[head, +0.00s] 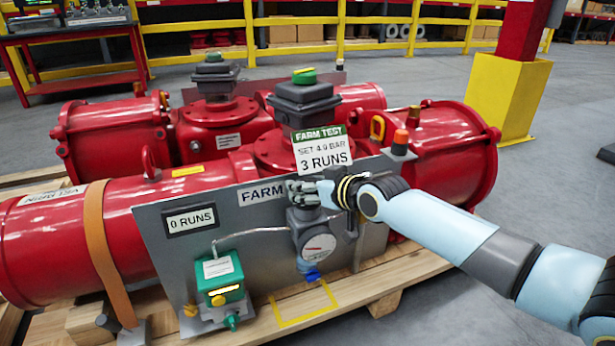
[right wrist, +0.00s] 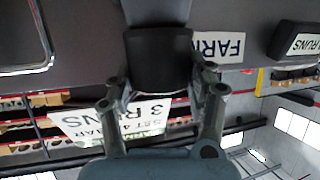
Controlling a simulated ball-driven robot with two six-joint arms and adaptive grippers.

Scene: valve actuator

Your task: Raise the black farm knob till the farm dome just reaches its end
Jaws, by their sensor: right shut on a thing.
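The black farm knob sits atop the grey regulator (head: 308,228) on the grey FARM panel (head: 165,265); in the head view my gripper largely covers it. In the right wrist view the black knob (right wrist: 158,62) stands between my fingers. My right gripper (head: 318,193) is shut on this knob, with one finger on each side (right wrist: 160,100). The farm dome (head: 304,76), green with a yellow mark, tops the dark box on the red actuator behind the panel. My left gripper is not in view.
A round gauge (head: 319,248) faces forward below the knob. A "0 RUNS" display (head: 191,220) and a green box (head: 219,278) are on the panel's left. A "FARM TEST, 3 RUNS" card (head: 322,150) stands just above my gripper. An amber lamp (head: 400,140) is to its right.

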